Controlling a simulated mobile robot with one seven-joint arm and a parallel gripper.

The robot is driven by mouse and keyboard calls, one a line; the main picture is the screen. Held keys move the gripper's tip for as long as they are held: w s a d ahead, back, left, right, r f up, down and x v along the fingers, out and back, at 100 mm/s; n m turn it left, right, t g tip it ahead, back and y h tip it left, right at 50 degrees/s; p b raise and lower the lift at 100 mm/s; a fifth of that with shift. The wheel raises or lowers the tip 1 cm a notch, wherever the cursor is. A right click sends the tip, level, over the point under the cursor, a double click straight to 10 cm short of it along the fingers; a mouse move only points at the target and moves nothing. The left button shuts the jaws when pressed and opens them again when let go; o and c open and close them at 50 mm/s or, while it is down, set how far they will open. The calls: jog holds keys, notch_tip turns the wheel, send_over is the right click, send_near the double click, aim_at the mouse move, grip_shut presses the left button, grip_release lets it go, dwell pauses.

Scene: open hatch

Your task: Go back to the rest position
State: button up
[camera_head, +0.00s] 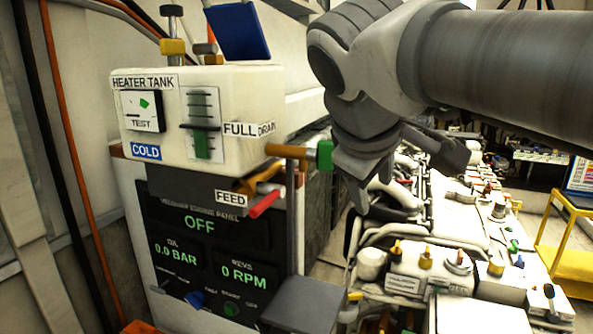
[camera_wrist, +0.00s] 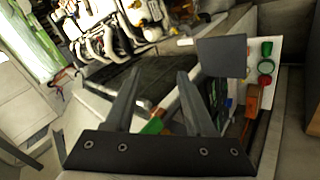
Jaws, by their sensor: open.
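My gripper (camera_head: 405,175) hangs from my arm in the upper middle of the head view, to the right of the heater tank (camera_head: 265,95). Its two fingers are spread apart. In the wrist view my gripper (camera_wrist: 158,74) is open, with nothing held between its fingers. A green-ended valve handle (camera_head: 324,155) sticks out from the tank's right side, close to the near finger in the picture; I cannot tell the gap in depth. A blue flap (camera_head: 239,30) stands raised on top of the tank.
The engine panel (camera_head: 205,225) below the tank reads OFF. A red lever (camera_head: 265,204) sticks out by the FEED label. A grey box (camera_head: 305,300) stands in front. Engine machinery (camera_head: 430,265) fills the right, with a yellow cart (camera_head: 570,250) beyond.

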jog(key=s+d+f+m+g+y+b, duration=0.1)
jog(key=s+f+m, duration=0.3)
jog(key=f, duration=0.7)
jog(key=s+d+f+m+g+y+b, duration=0.1)
jog(key=s+d+f+m+y, duration=0.1)
jog(key=s+f, duration=0.5)
notch_tip(320, 180, down, 4)
jog(key=d+m, duration=0.1)
jog(key=m, duration=0.1)
jog(key=shift+s+m+b, duration=0.3)
jog(key=shift+s+b, duration=0.05)
jog(key=shift+s, duration=0.05)
jog(key=shift+r, duration=0.1)
